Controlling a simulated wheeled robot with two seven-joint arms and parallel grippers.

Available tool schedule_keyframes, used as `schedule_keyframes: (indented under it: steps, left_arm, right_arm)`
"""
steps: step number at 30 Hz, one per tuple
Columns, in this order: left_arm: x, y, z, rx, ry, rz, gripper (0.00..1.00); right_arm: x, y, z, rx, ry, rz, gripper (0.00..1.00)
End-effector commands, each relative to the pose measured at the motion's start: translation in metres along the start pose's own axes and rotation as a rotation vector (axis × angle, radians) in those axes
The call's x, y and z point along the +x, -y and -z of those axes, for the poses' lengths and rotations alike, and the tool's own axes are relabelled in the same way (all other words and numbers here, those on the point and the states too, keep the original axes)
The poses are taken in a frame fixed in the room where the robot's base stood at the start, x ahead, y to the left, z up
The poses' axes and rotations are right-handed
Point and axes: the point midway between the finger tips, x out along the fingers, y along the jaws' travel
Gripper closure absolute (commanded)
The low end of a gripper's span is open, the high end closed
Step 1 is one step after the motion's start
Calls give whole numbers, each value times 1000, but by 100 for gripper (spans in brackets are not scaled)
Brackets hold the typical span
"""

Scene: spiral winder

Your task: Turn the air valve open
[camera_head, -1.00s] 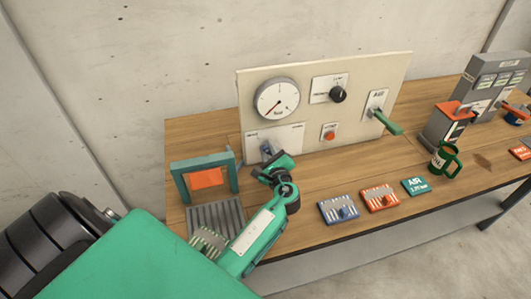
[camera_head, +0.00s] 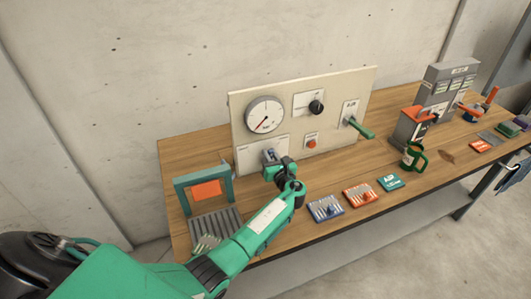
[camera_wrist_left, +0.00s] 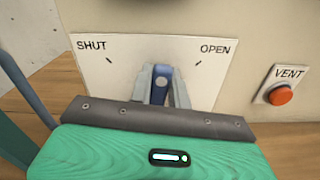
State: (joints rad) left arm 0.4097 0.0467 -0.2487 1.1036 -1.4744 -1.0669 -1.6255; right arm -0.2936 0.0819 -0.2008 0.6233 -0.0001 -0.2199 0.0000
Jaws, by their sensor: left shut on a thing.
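The valve plate (camera_wrist_left: 110,54), marked SHUT at left and OPEN at right, is on the lower left of the pale panel (camera_head: 345,88). A blue lever (camera_wrist_left: 162,74) stands nearly upright between the two marks in the left wrist view. My left gripper (camera_wrist_left: 163,88) is shut on the blue lever, one finger on each side. In the head view my left gripper (camera_head: 271,158) reaches the plate and hides much of the lever. The lever's lower end is hidden by the gripper body. My right gripper is not in view.
The panel also carries a dial gauge (camera_head: 265,115), a black knob (camera_head: 317,107), a red-orange VENT button (camera_wrist_left: 281,95) and a green handle (camera_head: 360,128). A teal frame (camera_head: 179,195) stands left of my arm. Cards (camera_head: 326,208) and a green mug (camera_head: 413,158) are to the right.

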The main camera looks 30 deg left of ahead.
Motion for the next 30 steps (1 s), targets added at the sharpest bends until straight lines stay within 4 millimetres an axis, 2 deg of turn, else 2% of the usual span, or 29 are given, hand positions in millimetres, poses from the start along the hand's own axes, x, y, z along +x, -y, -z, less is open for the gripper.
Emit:
schedule_keyframes:
  steps: [3,15,30]
  left_arm:
    - [0,7,-2,113,0,1,100]
    - [0,25,5,438,-2,1,100]
    - [0,33,12,601,-3,2,100]
  right_arm:
    - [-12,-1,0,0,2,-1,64]
    - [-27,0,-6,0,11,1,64]
    - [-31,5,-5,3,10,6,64]
